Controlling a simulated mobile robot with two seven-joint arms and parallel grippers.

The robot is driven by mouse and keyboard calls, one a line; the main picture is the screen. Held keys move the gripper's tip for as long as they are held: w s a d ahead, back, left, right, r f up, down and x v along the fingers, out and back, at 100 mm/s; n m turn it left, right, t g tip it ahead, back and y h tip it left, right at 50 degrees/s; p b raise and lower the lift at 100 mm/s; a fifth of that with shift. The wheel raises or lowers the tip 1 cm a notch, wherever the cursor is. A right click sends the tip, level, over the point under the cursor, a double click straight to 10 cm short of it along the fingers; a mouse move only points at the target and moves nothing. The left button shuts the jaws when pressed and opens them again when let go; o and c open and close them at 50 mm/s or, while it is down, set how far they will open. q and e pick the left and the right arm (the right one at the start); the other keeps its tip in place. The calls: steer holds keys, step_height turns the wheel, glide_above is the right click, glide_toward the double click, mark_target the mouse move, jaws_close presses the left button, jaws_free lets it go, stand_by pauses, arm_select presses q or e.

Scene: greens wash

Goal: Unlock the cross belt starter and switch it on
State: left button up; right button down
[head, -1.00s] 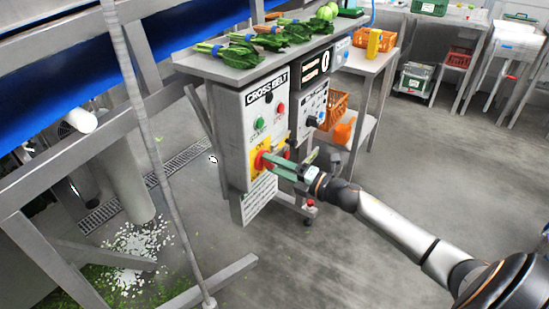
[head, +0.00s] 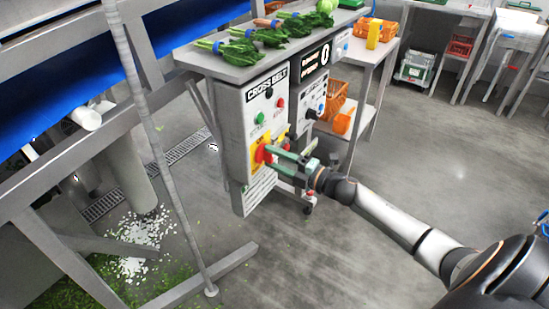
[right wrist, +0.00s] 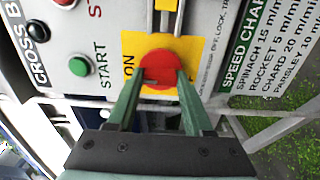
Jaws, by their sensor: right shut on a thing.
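The cross belt starter (head: 240,128) is a pale grey box labelled CROSS BELT, with a black knob, a green START button (head: 259,118) and a red button (head: 280,103). Below them, a red rotary handle (head: 260,155) sits on a yellow plate (right wrist: 195,45) with ON lettering. My right gripper (head: 269,154) reaches it from the right. In the right wrist view the gripper (right wrist: 159,82) is shut on the red handle (right wrist: 160,66), one finger on each side. The fingers hide part of the handle, so its exact setting is unclear. I cannot make out a padlock. My left gripper is out of view.
Bunched greens (head: 240,52) lie on the steel shelf (head: 215,66) above the starter. A second control box (head: 311,95) with a display stands just right of it. A blue conveyor belt (head: 60,95) and its frame fill the left. Open floor lies at front right.

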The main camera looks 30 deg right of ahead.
steer(key=shift+c, duration=1.9)
jaws_free()
steer(key=shift+o, duration=0.4)
steer(key=v, duration=1.2)
steer(key=shift+s+p, duration=0.25)
steer(key=shift+p, duration=0.2)
